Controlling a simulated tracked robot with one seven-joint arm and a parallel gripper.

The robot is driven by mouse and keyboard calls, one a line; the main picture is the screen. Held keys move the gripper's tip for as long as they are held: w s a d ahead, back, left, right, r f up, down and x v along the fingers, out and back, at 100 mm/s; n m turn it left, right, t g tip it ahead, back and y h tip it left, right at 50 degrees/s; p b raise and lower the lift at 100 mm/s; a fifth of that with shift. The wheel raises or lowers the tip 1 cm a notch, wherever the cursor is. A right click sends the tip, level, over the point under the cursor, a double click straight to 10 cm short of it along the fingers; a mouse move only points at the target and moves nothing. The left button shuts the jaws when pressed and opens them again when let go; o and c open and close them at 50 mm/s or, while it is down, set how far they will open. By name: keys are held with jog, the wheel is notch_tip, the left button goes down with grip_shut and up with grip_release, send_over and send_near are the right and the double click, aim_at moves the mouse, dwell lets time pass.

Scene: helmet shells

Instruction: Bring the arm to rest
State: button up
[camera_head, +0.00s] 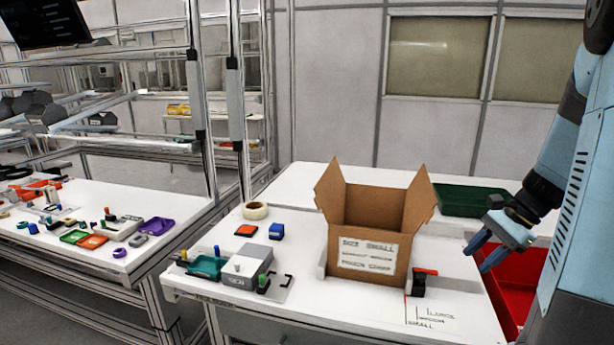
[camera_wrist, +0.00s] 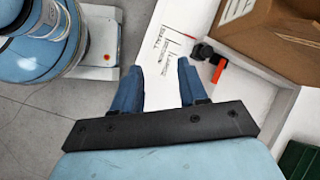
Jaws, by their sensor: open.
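My gripper (camera_head: 481,256) is at the right in the head view, above the right edge of the white table (camera_head: 455,318) and close to the red bin (camera_head: 512,285). Its two blue fingers are apart with nothing between them. In the wrist view my gripper (camera_wrist: 160,78) also shows open and empty, with the table edge and floor below it. My arm (camera_head: 570,150) comes down from the upper right in the head view.
An open cardboard box (camera_head: 370,240) stands on the table, left of my gripper, with a black and red tape dispenser (camera_head: 420,283) beside it. A green bin (camera_head: 465,200) is behind. A grey fixture (camera_head: 245,265) and tape roll (camera_head: 255,210) lie left. Another table (camera_head: 170,215) is farther left.

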jog(key=s+a+r+n+t+h, duration=0.4)
jog(key=s+a+r+n+h, duration=0.2)
jog(key=s+a+r+n, duration=0.7)
jog(key=shift+s+a+r+n+t, duration=0.35)
jog(key=shift+a+n, duration=0.35)
jog(key=shift+a, duration=0.55)
